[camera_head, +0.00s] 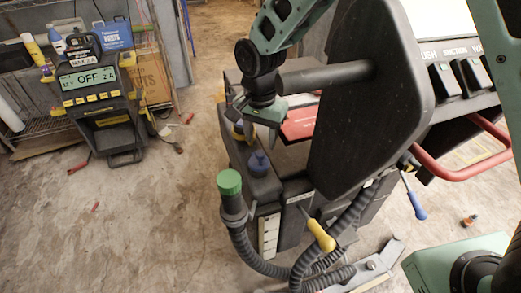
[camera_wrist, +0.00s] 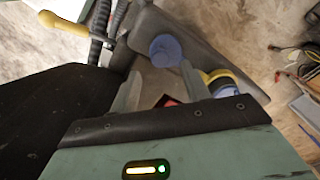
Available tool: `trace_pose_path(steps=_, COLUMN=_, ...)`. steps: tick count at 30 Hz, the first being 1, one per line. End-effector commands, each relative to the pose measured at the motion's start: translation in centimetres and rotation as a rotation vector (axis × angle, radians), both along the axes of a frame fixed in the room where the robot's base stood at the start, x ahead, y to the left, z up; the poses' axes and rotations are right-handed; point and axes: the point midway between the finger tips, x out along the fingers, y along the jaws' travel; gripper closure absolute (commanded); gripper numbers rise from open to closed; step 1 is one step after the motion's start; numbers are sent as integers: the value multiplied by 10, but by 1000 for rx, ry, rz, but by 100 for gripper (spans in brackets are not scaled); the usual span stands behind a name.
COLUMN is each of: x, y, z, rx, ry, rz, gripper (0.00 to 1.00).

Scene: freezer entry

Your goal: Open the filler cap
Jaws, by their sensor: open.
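A dark blue cap (camera_head: 259,162) sits on the black top of the machine, below my gripper (camera_head: 254,117). In the wrist view the blue cap (camera_wrist: 165,50) is beyond the fingertips, close to the right one. My gripper is open, its two grey fingers apart and empty, and points down at the machine. A green cap (camera_head: 230,182) tops an upright black hose end at the machine's front corner, left of the blue cap. No label shows which cap is the filler cap. A blue and yellow part (camera_wrist: 219,82) is right of the fingers.
A large black panel (camera_head: 365,100) stands right of my gripper, with a grey bar reaching from it. A yellow-handled tool (camera_head: 321,236) and looped hoses (camera_head: 262,262) hang at the front. A charger unit (camera_head: 95,95) stands at left; the floor between is mostly clear.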

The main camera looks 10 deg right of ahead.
Motion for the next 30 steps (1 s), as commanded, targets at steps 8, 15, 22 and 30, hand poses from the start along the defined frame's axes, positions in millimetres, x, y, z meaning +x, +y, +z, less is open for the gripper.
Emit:
trace_pose_path(steps=8, x=0, y=0, z=-39, rx=1, ry=1, rz=-1, gripper=54)
trace_pose_path(steps=15, x=0, y=0, z=-45, rx=1, ry=-1, rz=-1, gripper=54)
trace_pose_path(steps=22, x=0, y=0, z=-45, rx=1, ry=-1, rz=-1, gripper=70)
trace_pose_path(steps=30, x=0, y=0, z=-44, rx=0, ry=2, rz=-1, gripper=100)
